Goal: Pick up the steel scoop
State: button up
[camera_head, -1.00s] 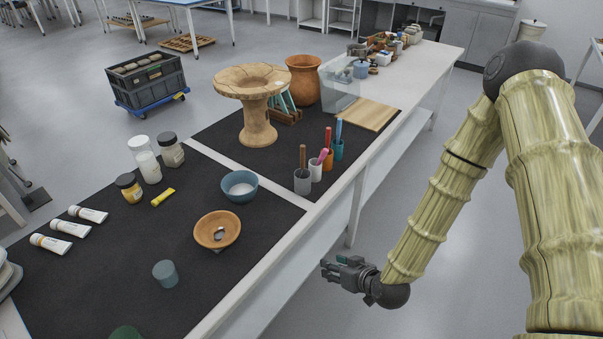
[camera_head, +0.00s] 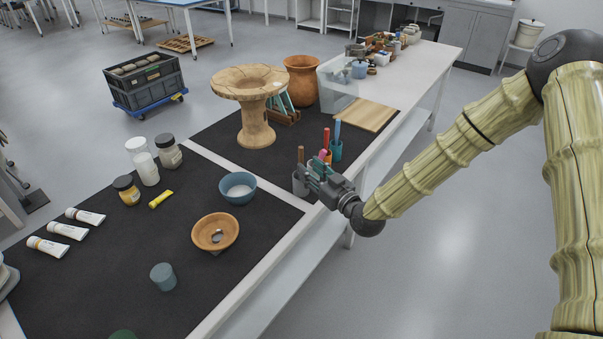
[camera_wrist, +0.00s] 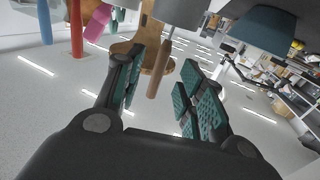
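A small shiny metal piece (camera_head: 217,236), which looks like the steel scoop, lies in the orange-brown bowl (camera_head: 203,226) on the black mat. Its full shape is too small to make out. My gripper (camera_head: 308,174) is at the table's right edge, in front of the tool cups and apart from the bowl. In the wrist view my gripper (camera_wrist: 162,62) is open, its teal-padded fingers spread with nothing held. A brown-handled tool (camera_wrist: 158,70) shows beyond the gap between them. The metal piece is not seen in the wrist view.
Cups with upright tools, including a grey cup (camera_head: 299,185), stand close behind my gripper. A teal bowl (camera_head: 238,188) stands between them and the orange-brown bowl. A grey-blue cup (camera_head: 163,277) is nearer the front. Jars, tubes and a wooden stand (camera_head: 257,125) are farther off.

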aim_at(302, 161)
jog(key=x, duration=0.1)
jog(key=p+x, duration=0.1)
jog(key=x, duration=0.2)
jog(key=shift+w+a+r, duration=0.15)
jog(key=shift+w+r, duration=0.05)
jog(key=shift+r, duration=0.15)
jog(key=shift+w+a, duration=0.25)
jog(key=shift+w, duration=0.1)
grip_shut()
